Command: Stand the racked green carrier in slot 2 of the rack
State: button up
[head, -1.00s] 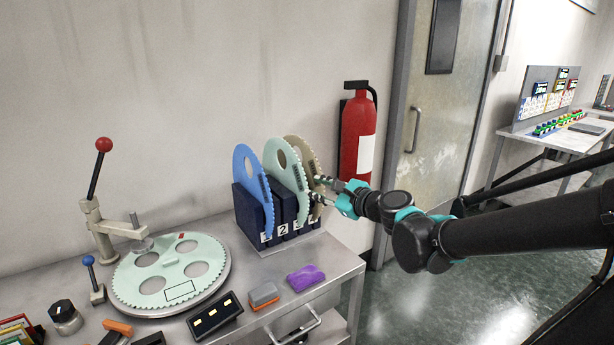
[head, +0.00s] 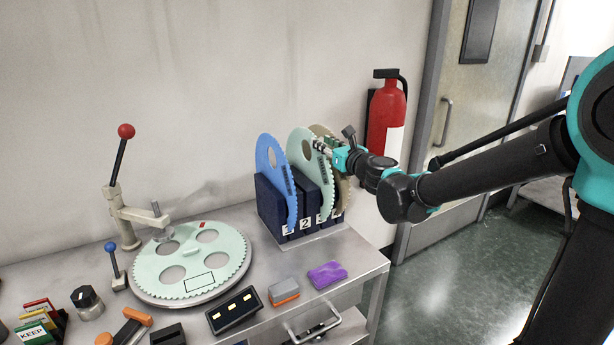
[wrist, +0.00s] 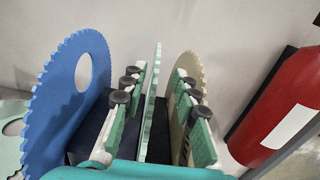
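The racked green carrier (head: 301,142), a thin pale-green toothed disc, stands upright in the dark blue rack (head: 270,207), right of the label 2 and in front of the label after it. In the wrist view the green carrier (wrist: 152,85) shows edge-on between the two fingers of my gripper (wrist: 158,104). The fingers are open, with a gap visible on the right side; contact on the left is unclear. My gripper (head: 328,147) is at its upper right edge in the head view. Slot 2 looks empty, between the blue and green carriers.
A blue carrier (head: 268,150) stands at the rack's left and a tan carrier (wrist: 187,72) at its right, close beside my fingers. A red fire extinguisher (head: 386,105) hangs right of the rack. Another pale-green carrier (head: 190,262) lies on the round plate at left.

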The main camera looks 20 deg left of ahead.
aim_at(311, 136)
jog(key=shift+x, duration=3.5)
jog(key=shift+s+a+r, duration=0.1)
jog(key=shift+s, duration=0.05)
grip_shut()
